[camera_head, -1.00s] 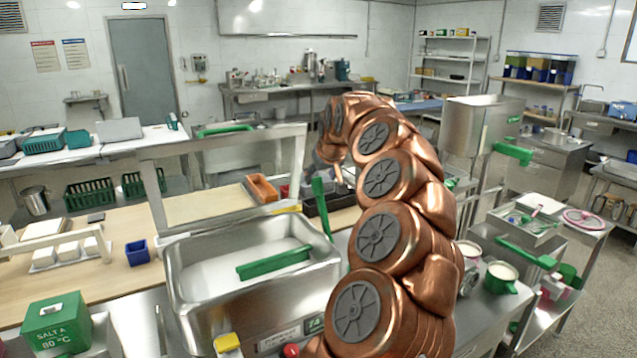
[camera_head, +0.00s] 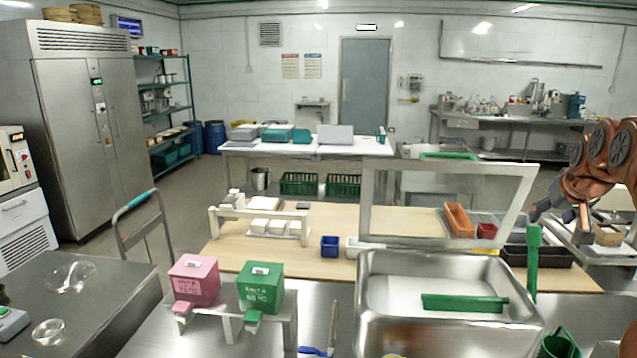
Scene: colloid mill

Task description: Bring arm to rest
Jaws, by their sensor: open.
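My copper arm with dark grey joint caps shows at the right edge in the head view. It is bent, and part of it is cut off by the frame. My gripper (camera_head: 562,212) hangs below the arm's bend, with dark fingers spread apart. It looks empty. It appears over or in front of the right end of the wooden table (camera_head: 400,218), near a green upright handle (camera_head: 533,262); the exact gap cannot be told.
A steel basin (camera_head: 385,285) with a raised lid frame (camera_head: 375,205) and a green bar (camera_head: 464,303) stands in front. A pink box (camera_head: 195,280) and a green box (camera_head: 260,287) stand left of it. A black tray (camera_head: 562,257) lies near the gripper. Open floor shows at left.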

